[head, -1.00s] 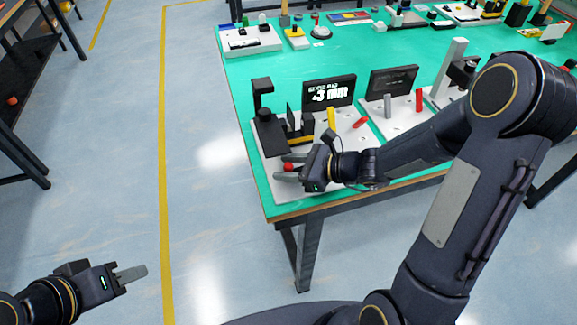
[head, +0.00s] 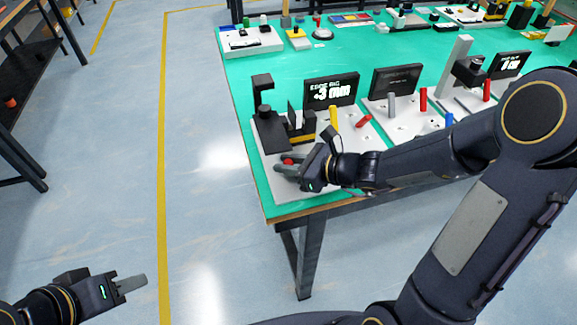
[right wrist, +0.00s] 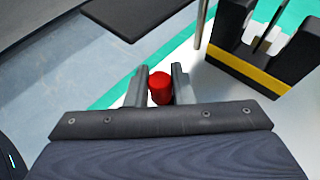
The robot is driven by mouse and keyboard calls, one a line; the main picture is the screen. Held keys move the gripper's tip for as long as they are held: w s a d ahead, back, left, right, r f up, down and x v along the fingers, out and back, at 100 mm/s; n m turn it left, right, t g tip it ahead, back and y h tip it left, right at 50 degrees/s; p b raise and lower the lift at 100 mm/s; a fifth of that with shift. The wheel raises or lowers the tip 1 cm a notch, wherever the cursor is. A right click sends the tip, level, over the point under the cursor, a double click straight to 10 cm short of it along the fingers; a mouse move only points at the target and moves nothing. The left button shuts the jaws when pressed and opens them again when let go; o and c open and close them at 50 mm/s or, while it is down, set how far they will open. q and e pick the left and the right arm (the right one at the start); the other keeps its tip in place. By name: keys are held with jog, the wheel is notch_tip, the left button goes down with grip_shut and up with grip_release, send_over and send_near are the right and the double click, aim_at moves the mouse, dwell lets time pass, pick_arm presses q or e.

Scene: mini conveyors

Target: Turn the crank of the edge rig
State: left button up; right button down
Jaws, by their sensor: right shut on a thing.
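The edge rig is a white plate (head: 262,178) at the table's near left corner. It carries a black post (head: 264,95), a black and yellow block (head: 301,131) and a dark display (head: 330,92) that reads about 3 mm, perhaps with a minus sign. The crank's red knob (head: 288,161) is low on the plate's near side. My right gripper (head: 287,166) is shut on this knob, which also shows between the fingers in the right wrist view (right wrist: 160,88). The crank's arm is hidden. My left gripper (head: 132,284) hangs over the floor, away from the table; its finger gap is not visible.
A second rig with a dark display (head: 395,83) stands close on the right, with grey and red pegs. A yellow peg (head: 333,116) and a red handle (head: 363,121) are just behind my right gripper.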

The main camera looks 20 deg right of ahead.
jog(key=c, duration=1.3)
grip_release()
jog(key=p+v, duration=0.1)
jog(key=v, duration=0.5)
jog(key=shift+s+d+r+p, duration=0.2)
jog(key=shift+d+p, duration=0.05)
jog(key=shift+p, duration=0.05)
jog(key=shift+s+d+r, duration=0.15)
jog(key=shift+s+d, duration=0.25)
